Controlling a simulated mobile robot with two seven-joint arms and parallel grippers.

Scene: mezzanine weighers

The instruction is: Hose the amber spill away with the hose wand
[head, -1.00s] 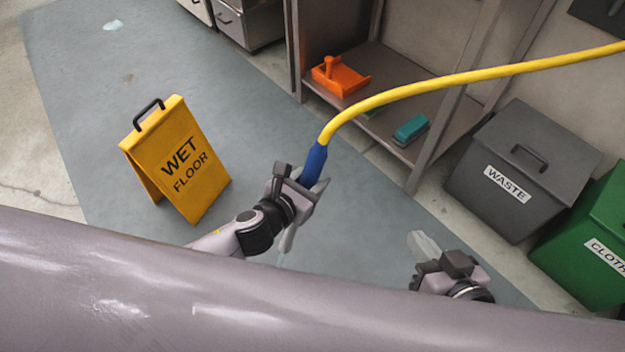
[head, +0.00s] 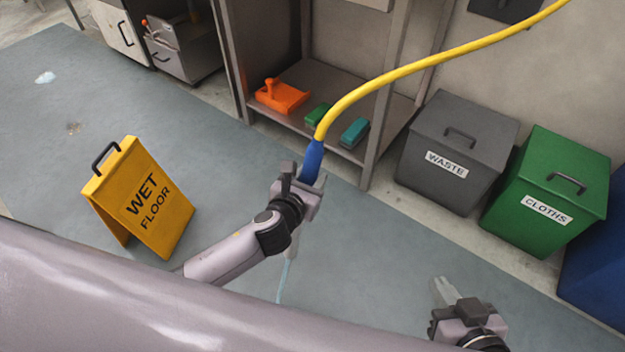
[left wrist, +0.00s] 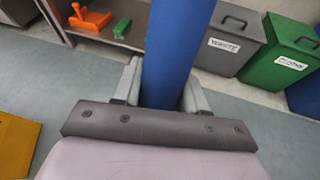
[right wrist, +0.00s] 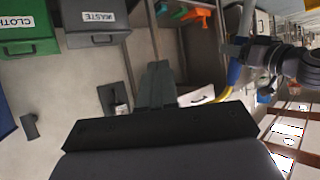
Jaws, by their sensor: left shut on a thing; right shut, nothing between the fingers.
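The hose wand (head: 312,158) has a blue grip joined to a yellow hose. My left gripper (head: 303,183) is shut around the grip, which also fills the middle of the left wrist view (left wrist: 172,55). A thin pale-blue streak (head: 285,275), apparently water, runs down below the gripper. Where it lands is hidden by my body. A small faint brownish patch (head: 73,127) lies on the floor behind the sign; I cannot tell if it is the amber spill. My right gripper (head: 446,294) is shut and empty at the lower right.
A yellow wet floor sign (head: 148,200) stands at left. A pale puddle (head: 45,77) lies far left. A shelf holds an orange dustpan (head: 283,97) and green and teal brushes. A grey waste bin (head: 455,150) and green cloths bin (head: 550,190) line the wall. The grey-blue floor between is clear.

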